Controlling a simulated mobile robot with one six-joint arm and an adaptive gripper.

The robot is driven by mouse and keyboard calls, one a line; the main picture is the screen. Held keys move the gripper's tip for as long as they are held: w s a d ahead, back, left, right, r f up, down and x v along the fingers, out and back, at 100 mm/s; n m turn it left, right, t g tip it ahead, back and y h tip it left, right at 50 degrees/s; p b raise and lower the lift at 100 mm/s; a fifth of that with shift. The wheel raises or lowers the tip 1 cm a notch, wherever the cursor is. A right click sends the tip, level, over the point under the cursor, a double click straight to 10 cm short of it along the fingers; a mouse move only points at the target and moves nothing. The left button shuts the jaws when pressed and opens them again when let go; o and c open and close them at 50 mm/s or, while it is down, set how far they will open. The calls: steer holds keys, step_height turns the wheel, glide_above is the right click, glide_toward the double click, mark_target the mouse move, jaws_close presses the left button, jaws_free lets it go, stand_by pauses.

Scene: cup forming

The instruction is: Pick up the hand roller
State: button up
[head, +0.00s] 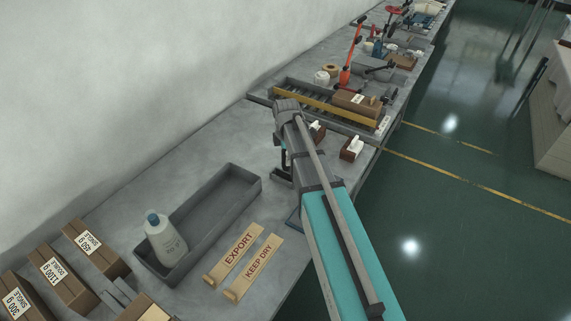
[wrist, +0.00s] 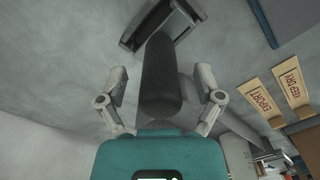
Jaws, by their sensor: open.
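The hand roller (wrist: 158,72) shows in the wrist view as a thick dark grey handle with a dark angular frame at its upper end, over the grey bench top. My gripper (wrist: 161,82) is open, with one finger on each side of the handle and a visible gap on both sides. In the head view my arm hides most of this spot; a dark part of the roller (head: 282,175) seems to show beside the arm, low on the bench.
A grey tray (head: 253,179) holding a white bottle (head: 163,240) lies to the left. EXPORT (head: 234,255) and KEEP DRY (head: 254,267) signs lie nearby. Boxes (head: 97,248) stand front left. White-topped brown blocks (head: 352,148) and a yellow-edged roller conveyor (head: 325,111) lie farther back.

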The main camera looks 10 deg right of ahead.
jaws_close()
steer(key=shift+r, duration=0.15)
stand_by(0.4)
step_height(320, 180, up, 3)
steer(key=p, duration=0.3)
steer(key=s+a+r+p, duration=0.3)
steer(key=s+r+p, duration=0.6)
steer(key=s, duration=0.4)
steer(key=shift+s+r+p, duration=0.35)
steer(key=shift+p, duration=0.15)
